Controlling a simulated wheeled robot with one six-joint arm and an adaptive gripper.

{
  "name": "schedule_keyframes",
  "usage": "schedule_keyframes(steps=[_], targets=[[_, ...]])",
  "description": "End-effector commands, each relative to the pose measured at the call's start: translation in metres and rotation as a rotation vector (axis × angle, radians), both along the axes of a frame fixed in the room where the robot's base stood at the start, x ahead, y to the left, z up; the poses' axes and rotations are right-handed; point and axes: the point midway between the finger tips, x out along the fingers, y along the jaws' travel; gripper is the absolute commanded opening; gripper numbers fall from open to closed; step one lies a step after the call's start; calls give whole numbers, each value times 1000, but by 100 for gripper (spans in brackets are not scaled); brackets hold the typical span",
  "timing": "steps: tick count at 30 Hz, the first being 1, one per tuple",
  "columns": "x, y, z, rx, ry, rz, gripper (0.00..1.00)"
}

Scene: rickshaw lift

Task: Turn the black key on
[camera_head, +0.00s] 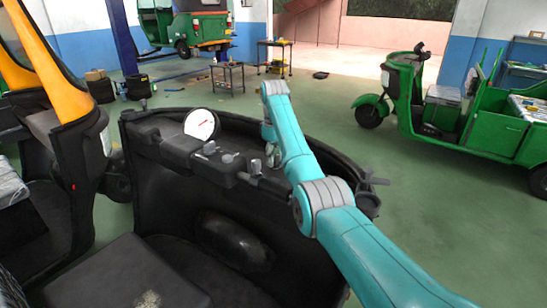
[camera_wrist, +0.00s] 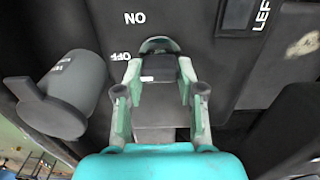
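In the wrist view, my gripper (camera_wrist: 160,72) has its two grey-green fingers spread apart over the dark dashboard panel. A dark block, likely the black key (camera_wrist: 158,68), shows between the fingertips, with a rounded green-grey edge beyond it. I cannot tell whether the fingers touch it. The ON label (camera_wrist: 135,18) reads upside down just beyond, and the OFF label (camera_wrist: 120,56) is by the left finger. In the head view, my gripper (camera_head: 272,155) points down at the dashboard (camera_head: 185,150), right of several small knobs; the key cannot be made out there.
A grey cylindrical knob (camera_wrist: 70,90) stands close left of my gripper in the wrist view. A panel with a LEFT label (camera_wrist: 262,14) is at upper right. In the head view, a round gauge (camera_head: 201,124) stands on the dashboard; a green rickshaw (camera_head: 490,130) is parked right, beyond open floor.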

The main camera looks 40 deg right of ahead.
Motion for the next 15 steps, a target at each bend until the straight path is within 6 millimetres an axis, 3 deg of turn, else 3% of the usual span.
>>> schedule_keyframes(steps=[1, 3, 15], targets=[[0, 0, 0, 0, 0, 0, 18], [0, 0, 0, 0, 0, 0, 2], [0, 0, 0, 1, 1, -67, 2]])
